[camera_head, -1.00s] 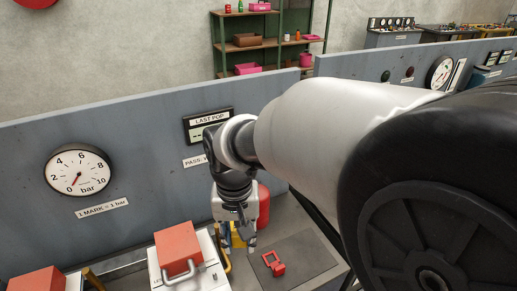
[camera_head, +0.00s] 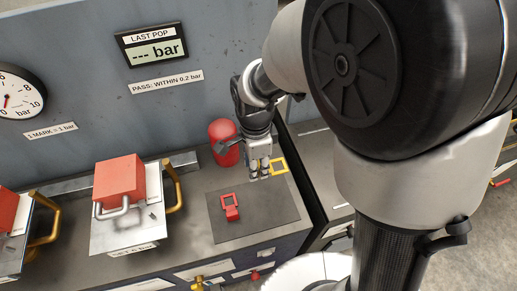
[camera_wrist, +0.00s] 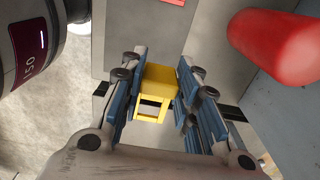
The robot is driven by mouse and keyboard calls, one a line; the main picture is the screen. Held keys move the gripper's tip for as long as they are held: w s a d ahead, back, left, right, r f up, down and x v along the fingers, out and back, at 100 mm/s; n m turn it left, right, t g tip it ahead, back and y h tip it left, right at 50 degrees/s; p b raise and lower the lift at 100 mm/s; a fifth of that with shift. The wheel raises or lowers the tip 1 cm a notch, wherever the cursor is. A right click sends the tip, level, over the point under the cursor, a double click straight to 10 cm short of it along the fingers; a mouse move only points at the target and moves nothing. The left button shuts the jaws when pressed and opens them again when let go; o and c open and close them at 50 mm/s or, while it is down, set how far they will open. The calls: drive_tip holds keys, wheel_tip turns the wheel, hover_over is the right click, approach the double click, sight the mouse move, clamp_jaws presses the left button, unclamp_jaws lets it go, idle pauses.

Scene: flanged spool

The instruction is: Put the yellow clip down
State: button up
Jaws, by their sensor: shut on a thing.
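The yellow clip (camera_wrist: 158,80) is a small block with a square open frame, held between the blue-padded fingers of my gripper (camera_wrist: 155,98) in the wrist view. In the head view the yellow clip (camera_head: 279,167) shows just right of my gripper (camera_head: 259,170), near the right edge of the bench. My gripper is shut on it, beside the upper right corner of a dark mat (camera_head: 262,205). A red clip (camera_head: 230,207) of like shape lies on the mat, left of my gripper.
A red cylinder (camera_head: 223,142) stands behind the mat, close to my gripper; it also shows in the wrist view (camera_wrist: 275,45). A white unit with a red block (camera_head: 119,180) and brass handle stands left. The mat's right part is clear.

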sight(257, 196)
wheel_tip(257, 196, down, 15)
drive_tip(key=b, duration=0.4)
drive_tip(key=shift+f, duration=0.1)
drive_tip(key=shift+f+b, duration=0.15)
drive_tip(key=shift+b, duration=0.2)
drive_tip(key=o, duration=0.9)
drive_tip(key=shift+c, duration=0.2)
